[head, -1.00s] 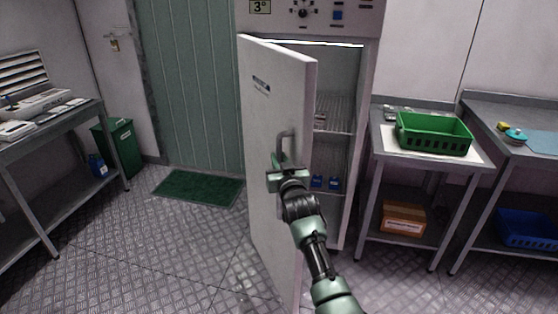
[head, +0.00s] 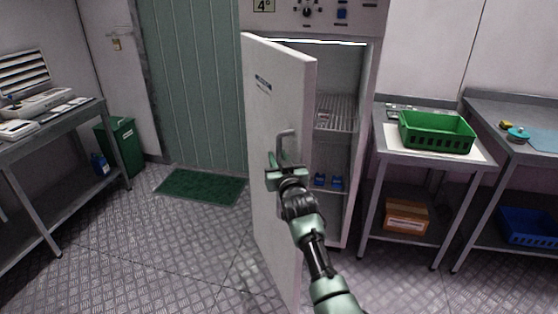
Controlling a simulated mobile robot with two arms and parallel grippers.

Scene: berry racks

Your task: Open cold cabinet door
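The cold cabinet (head: 368,130) stands in the middle of the head view. Its white door (head: 262,115) is swung well open toward me, hinged on the left side. The door handle (head: 284,138) is a grey bar near the door's free edge. My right gripper (head: 281,162) is at the lower part of the handle and appears shut on it; the fingers partly hide the grip. Inside the cabinet are a wire shelf (head: 335,115) and small blue items (head: 337,183) lower down. My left gripper is not in view.
A table with a green crate (head: 437,145) stands right of the cabinet, with a cardboard box (head: 407,215) below. A green mat (head: 200,187) lies on the floor to the left.

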